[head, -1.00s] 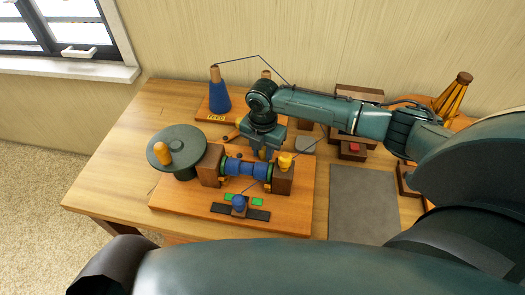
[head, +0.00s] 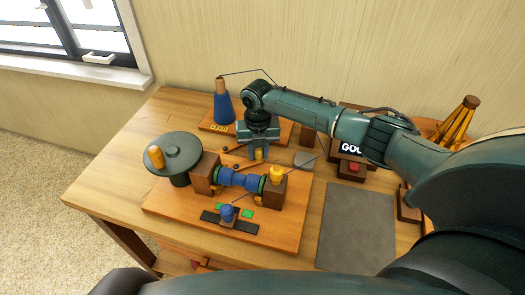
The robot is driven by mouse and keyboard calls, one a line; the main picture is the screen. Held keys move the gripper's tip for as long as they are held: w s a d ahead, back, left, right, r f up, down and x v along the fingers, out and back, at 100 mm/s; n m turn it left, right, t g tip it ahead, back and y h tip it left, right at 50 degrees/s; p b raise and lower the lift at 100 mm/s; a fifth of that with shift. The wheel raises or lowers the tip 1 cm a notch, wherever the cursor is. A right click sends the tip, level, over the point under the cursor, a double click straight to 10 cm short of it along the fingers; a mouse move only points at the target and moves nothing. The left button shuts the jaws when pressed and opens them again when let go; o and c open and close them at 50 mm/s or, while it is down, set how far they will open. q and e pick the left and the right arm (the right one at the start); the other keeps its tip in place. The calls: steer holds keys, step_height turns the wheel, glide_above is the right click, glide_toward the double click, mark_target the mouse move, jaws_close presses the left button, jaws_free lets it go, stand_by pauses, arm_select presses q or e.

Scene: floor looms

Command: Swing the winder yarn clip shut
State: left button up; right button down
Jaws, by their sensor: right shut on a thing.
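The yarn winder stands on a wooden board (head: 170,207) in the head view. It has a grey-green disc (head: 180,149) with a yellow knob, and a blue spool (head: 240,179) between two brown blocks. A yellow knob (head: 277,173) tops the right block. My right gripper (head: 258,157) points down just behind the spool, shut on a small yellow part (head: 259,153). The fingers partly hide this part, and I cannot tell for sure that it is the yarn clip or how far it is swung. My left gripper is out of view.
A blue yarn cone (head: 223,108) stands on a board behind. A blue knob (head: 227,212) sits at the front among green and black marks. A thin dark strand slants past the right block. A grey mat (head: 356,226) lies at right; a red button (head: 351,168) stands behind it.

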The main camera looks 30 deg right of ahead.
steer(key=shift+w+r+n+b, duration=0.1)
steer(key=shift+w+n+b, duration=0.25)
steer(key=shift+w+n, duration=0.55)
steer(key=shift+s, duration=0.15)
steer(key=c, duration=1.4)
jaws_free()
steer(key=shift+c, duration=0.2)
step_height(320, 180, up, 13)
